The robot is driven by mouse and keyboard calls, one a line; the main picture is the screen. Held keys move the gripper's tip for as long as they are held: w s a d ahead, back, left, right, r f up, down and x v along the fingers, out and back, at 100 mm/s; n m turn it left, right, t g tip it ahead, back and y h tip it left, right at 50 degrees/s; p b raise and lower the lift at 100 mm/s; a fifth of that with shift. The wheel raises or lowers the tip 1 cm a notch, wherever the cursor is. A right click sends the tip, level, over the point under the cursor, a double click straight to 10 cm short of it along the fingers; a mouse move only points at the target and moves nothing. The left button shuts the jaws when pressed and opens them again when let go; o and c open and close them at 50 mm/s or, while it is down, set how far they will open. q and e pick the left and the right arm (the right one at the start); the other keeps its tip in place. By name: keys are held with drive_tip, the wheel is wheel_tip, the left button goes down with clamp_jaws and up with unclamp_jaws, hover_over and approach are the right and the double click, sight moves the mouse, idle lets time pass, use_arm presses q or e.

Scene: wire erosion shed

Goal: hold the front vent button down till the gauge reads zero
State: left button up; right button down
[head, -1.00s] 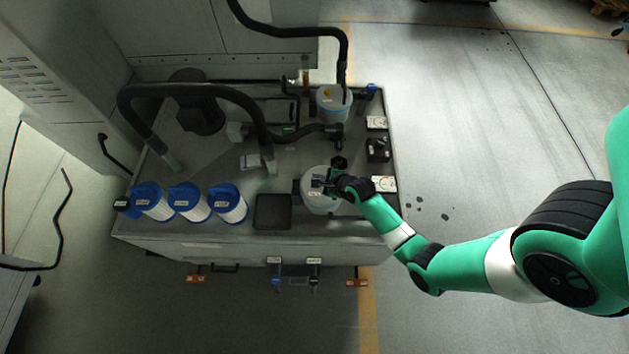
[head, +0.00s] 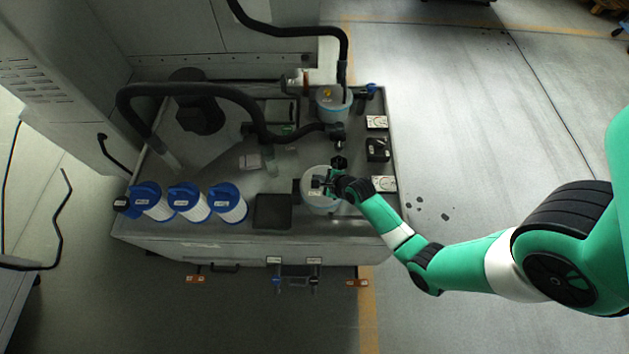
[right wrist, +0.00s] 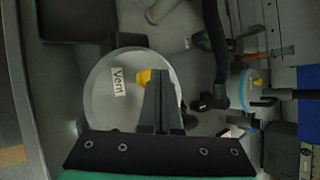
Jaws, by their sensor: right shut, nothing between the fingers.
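The front round canister (head: 311,201) has a pale lid and stands near the bench's front edge. In the right wrist view its lid (right wrist: 105,100) bears a "Vent" label and a yellow button (right wrist: 143,77). My right gripper (head: 318,184) is shut and empty over this lid. In the wrist view its fingertips (right wrist: 158,73) are right beside the button and partly cover it; I cannot tell whether they press it. A white gauge plate (head: 384,184) lies right of the canister; its reading is too small to make out. My left gripper is not in view.
A rear canister (head: 334,106) with a second white plate (head: 377,122) stands farther back. Black hoses (head: 205,91) arch over the bench. Several blue-capped filters (head: 229,203) and a dark tray (head: 272,212) are to the left.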

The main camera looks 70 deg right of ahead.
drive_tip(key=shift+f+b, duration=0.35)
drive_tip(key=shift+f, duration=0.3)
idle(0.6)
idle(2.3)
drive_tip(key=shift+r+p, duration=0.95)
drive_tip(key=shift+p, duration=0.15)
wheel_tip(320, 180, up, 5)
drive_tip(key=p, duration=0.5)
drive_tip(key=shift+r, duration=0.1)
drive_tip(key=shift+a, duration=0.1)
